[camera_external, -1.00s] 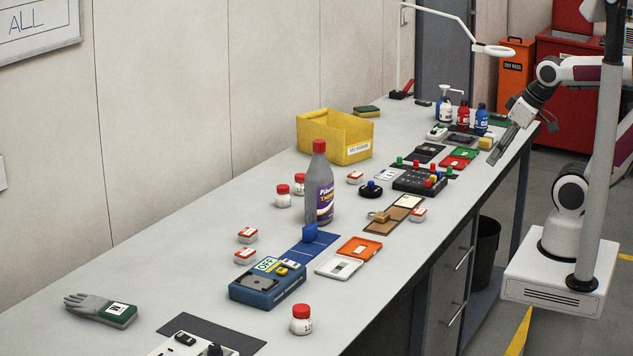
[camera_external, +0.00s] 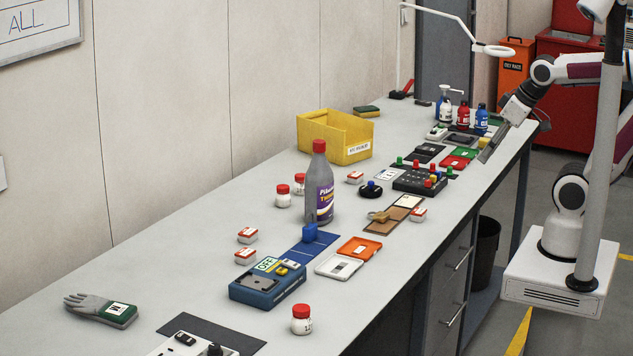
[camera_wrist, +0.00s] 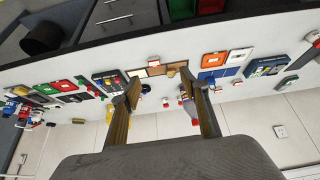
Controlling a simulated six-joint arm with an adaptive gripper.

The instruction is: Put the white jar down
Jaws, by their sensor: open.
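White jars with red lids stand upright on the bench: one at the front (camera_external: 301,320), and two side by side left of the bottle, a nearer one (camera_external: 283,197) and a farther one (camera_external: 300,183). I cannot tell which of them the task names. My gripper (camera_external: 487,154) is over the far right edge of the bench, well away from these jars. In the wrist view my gripper (camera_wrist: 160,95) is open, with nothing between its two fingers. Small items show beyond the fingers there, too small to name surely.
A tall grey bottle (camera_external: 319,190) with a red cap stands mid-bench. A yellow bin (camera_external: 312,133) is behind it. The bench surface (camera_external: 185,235) at the left is mostly clear.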

